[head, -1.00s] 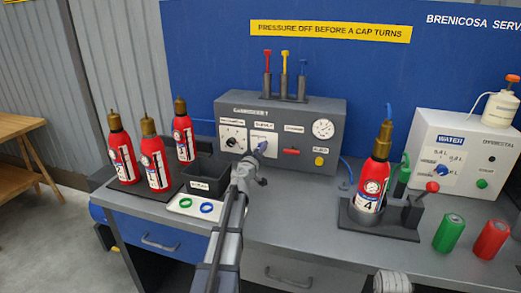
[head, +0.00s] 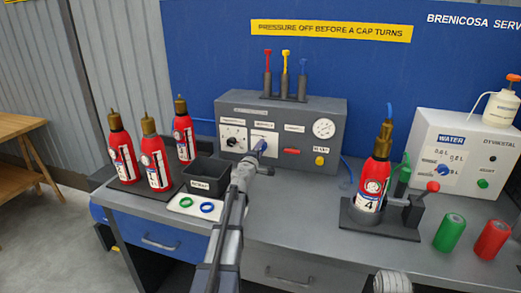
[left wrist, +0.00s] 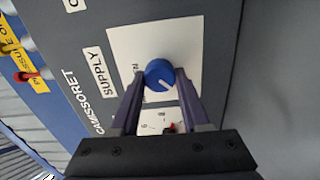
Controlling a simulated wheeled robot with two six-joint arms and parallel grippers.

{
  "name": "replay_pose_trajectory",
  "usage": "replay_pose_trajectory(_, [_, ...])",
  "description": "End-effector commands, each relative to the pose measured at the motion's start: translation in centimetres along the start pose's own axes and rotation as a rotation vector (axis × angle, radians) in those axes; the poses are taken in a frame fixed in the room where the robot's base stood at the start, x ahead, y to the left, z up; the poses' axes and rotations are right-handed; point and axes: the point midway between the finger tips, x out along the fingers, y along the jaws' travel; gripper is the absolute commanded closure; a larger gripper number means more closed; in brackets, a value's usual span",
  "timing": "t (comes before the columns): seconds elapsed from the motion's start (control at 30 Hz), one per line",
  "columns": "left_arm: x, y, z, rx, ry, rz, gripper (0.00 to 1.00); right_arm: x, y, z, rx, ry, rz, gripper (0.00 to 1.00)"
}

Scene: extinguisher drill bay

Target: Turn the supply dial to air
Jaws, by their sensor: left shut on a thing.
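The supply dial is a round blue knob with a white pointer line, on a white plate (left wrist: 125,50) on the front of the grey panel box (head: 335,110). In the left wrist view the knob (left wrist: 158,72) sits between my fingers, under the SUPPLY label (left wrist: 95,70). My left gripper (head: 262,146) is shut on the supply dial; it also shows in the left wrist view (left wrist: 160,75). The pointer line runs towards the wrist side of the picture. The plate's position marks are partly hidden by the fingers, so I cannot read the setting. My right gripper is out of view.
On the panel are another dial (head: 233,139), a red lever (head: 291,152), a yellow button (head: 319,160) and a gauge (head: 324,128). A dark bin (head: 208,182) and a ring tray (head: 186,207) stand left of my arm. An extinguisher (head: 372,180) stands in a holder to the right.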

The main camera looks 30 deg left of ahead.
Motion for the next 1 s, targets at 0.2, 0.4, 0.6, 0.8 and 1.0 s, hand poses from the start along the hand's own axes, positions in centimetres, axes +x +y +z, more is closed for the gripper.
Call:
replay_pose_trajectory(0.2, [-0.05, -0.04, -0.04, -0.042, 0.001, 0.0, 1.0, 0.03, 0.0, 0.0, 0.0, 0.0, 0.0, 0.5])
replay_pose_trajectory(0.4, [-0.05, -0.04, -0.04, -0.053, 0.001, 0.0, 1.0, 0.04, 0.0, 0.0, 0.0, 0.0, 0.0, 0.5])
replay_pose_trajectory(0.6, [-0.06, -0.04, -0.04, -0.053, 0.001, 0.0, 1.0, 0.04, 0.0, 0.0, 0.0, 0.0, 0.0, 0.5])
replay_pose_trajectory(0.8, [-0.05, -0.04, -0.03, -0.052, 0.001, 0.0, 0.4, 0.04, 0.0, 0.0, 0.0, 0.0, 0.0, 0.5])
replay_pose_trajectory(1.0, [-0.03, -0.03, -0.01, -0.051, 0.0, 0.0, 0.24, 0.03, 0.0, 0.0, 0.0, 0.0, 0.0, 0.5])
